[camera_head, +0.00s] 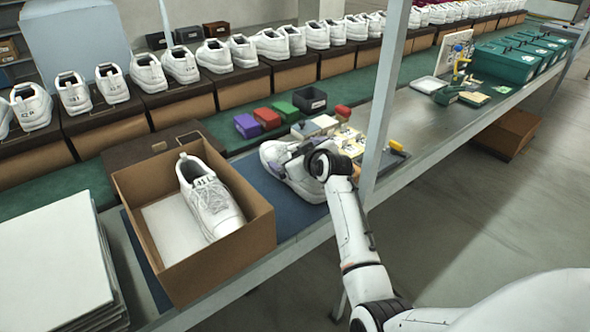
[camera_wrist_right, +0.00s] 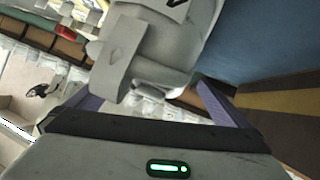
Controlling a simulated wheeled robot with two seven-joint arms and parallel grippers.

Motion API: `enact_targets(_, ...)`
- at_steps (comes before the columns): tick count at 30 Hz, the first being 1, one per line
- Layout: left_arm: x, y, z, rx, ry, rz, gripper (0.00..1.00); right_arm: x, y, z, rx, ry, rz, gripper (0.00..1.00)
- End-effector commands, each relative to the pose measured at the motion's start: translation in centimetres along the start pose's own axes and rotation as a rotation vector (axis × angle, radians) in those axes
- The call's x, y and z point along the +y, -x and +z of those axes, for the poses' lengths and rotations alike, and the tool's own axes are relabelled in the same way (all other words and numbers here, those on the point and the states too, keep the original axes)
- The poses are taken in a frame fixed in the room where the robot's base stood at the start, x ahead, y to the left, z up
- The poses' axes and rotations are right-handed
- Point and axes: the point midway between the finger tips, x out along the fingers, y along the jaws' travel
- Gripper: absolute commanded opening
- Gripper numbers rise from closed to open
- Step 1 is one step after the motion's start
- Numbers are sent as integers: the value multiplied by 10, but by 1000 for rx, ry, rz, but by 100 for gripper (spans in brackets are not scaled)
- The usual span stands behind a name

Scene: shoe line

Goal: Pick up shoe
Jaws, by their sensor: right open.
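A white shoe (camera_head: 273,155) sits on a dark blue mat (camera_head: 262,188) at the bench's front, partly hidden by my right gripper. My right gripper (camera_head: 297,155) is over this shoe. In the right wrist view the shoe (camera_wrist_right: 170,65) fills the upper middle, and the purple fingers of the right gripper (camera_wrist_right: 148,95) are apart, one toward each side of it. I cannot tell whether they touch it. Another white shoe (camera_head: 212,200) lies in an open cardboard box (camera_head: 240,238) to the left, beside a pale sheet. My left gripper is not in view.
Purple, red, green and black small boxes (camera_head: 267,117) stand behind the shoe. Small tools and blocks (camera_head: 350,140) lie right of it, near a slanted metal post (camera_head: 385,100). A stack of white boards (camera_head: 55,250) is at left. Shoes on boxes line the back.

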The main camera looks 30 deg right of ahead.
Motion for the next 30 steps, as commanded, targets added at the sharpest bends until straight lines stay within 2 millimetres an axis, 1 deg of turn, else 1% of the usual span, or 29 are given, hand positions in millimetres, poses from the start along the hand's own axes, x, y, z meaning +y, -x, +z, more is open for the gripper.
enact_targets(5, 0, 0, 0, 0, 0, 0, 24, 0, 0, 0, 0, 0, 1, 100)
enact_targets(6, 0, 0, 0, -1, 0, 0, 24, 1, 0, 0, 0, 0, 1, 97)
enact_targets(11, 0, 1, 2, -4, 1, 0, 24, 0, 0, 0, 0, 0, 1, 70)
enact_targets(15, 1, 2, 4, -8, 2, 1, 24, 0, 0, 0, 0, 0, 0, 46)
enact_targets(18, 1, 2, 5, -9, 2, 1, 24, 1, 0, -2, 4, 0, 2, 31)
enact_targets(25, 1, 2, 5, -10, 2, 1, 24, 1, 1, -4, 5, 0, 1, 31)
enact_targets(29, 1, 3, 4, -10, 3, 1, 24, 5, 8, -17, 8, 1, 3, 31)
enact_targets(30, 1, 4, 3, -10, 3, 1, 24, 8, 11, -24, 9, 2, 5, 31)
